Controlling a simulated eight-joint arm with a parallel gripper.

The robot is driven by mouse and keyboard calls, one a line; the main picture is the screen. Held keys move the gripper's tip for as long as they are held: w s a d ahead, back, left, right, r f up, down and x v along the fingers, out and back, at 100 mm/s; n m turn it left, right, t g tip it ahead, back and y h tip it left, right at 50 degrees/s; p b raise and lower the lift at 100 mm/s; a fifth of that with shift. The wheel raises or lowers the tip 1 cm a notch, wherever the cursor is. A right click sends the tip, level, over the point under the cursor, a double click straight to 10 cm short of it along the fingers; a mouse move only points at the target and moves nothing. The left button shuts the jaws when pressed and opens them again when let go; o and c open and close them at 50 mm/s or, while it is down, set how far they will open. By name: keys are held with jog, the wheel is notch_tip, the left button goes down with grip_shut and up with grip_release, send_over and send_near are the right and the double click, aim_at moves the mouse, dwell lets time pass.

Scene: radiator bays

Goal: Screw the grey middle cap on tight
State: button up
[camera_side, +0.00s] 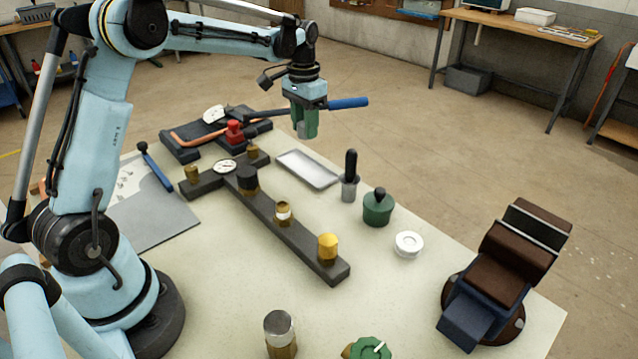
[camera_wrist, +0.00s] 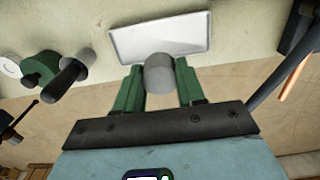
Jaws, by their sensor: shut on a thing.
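My gripper (camera_side: 307,127) has green fingers and is shut on a small grey cap (camera_side: 301,130), raised above the bench near the back end of the metal tray. In the wrist view the grey cap (camera_wrist: 158,73) sits between the two fingers of my gripper (camera_wrist: 158,85), with the tray behind it. A dark T-shaped manifold (camera_side: 302,237) lies on the bench, below and to the left of my gripper. On its long bar are a black cap (camera_side: 247,180), a brass neck with a pale band (camera_side: 283,214) in the middle, and a yellow cap (camera_side: 328,247).
The shallow metal tray (camera_side: 308,168) lies right of the manifold. A black-handled grey tool (camera_side: 349,188), a green pot (camera_side: 378,209) and a white ring (camera_side: 408,245) stand farther right. A vise (camera_side: 500,275) is at the right edge. A jar (camera_side: 279,332) stands in front.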

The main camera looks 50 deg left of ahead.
jog(key=s+d+r, duration=0.3)
jog(key=s+d, duration=0.3)
send_near(282, 204)
jog(key=shift+w+a+f, duration=0.15)
jog(key=shift+w+f, duration=0.25)
jog(key=shift+s, duration=0.3)
jog(key=shift+s+d+f, duration=0.15)
jog(key=shift+d+f, duration=0.05)
jog(key=shift+f, duration=2.15)
jog(key=shift+f, duration=1.1)
jog(key=o, duration=1.1)
jog(key=shift+o, duration=0.2)
